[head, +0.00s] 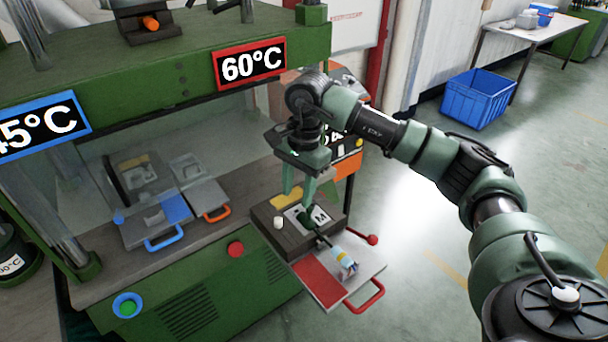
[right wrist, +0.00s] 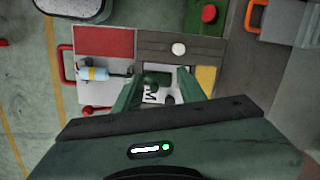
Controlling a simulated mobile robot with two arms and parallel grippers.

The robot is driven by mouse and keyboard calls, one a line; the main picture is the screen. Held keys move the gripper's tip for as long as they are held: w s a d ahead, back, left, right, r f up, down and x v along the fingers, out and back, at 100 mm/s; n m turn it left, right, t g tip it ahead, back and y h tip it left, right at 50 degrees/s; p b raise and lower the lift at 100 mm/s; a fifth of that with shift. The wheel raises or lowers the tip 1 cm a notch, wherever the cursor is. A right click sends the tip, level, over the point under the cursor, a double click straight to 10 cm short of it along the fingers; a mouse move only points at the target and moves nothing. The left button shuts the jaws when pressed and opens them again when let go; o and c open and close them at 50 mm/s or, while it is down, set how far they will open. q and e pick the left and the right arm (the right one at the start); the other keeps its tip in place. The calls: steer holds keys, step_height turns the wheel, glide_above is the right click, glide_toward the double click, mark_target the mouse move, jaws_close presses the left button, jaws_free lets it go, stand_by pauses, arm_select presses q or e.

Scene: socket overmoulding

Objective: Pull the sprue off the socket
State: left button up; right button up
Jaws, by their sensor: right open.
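A dark green moulded piece (right wrist: 157,80) lies on the mould plate (right wrist: 150,97) marked M. A thin dark stem joins it to a light-blue, yellow and white cylinder (head: 345,262), which also shows in the right wrist view (right wrist: 93,73). I cannot tell for sure which part is the socket and which the sprue. My right gripper (head: 300,200) points down over the plate. In the right wrist view its open fingers (right wrist: 160,84) stand either side of the green piece, with gaps. Whether they are level with it is unclear. My left gripper is not in view.
The mould sits on a tray with a red pad (head: 318,282), red handle (head: 366,297) and red knob (head: 372,239). A white knob (head: 278,223) stands on its block. At left is a second mould with blue handle (head: 164,239). The press frame (head: 200,87) rises behind.

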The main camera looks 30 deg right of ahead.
mark_target(310, 207)
steer(key=d, duration=0.1)
steer(key=d+h, duration=0.1)
steer(key=d, duration=0.1)
steer(key=shift+r, duration=0.4)
steer(key=shift+d+f, duration=0.2)
steer(key=shift+f, duration=0.15)
steer(key=shift+a+f+p, duration=0.1)
steer(key=shift+f+p, duration=0.8)
steer(key=shift+f, duration=2.55)
jaws_close()
steer(key=shift+w+r, duration=0.1)
steer(key=shift+w, duration=0.1)
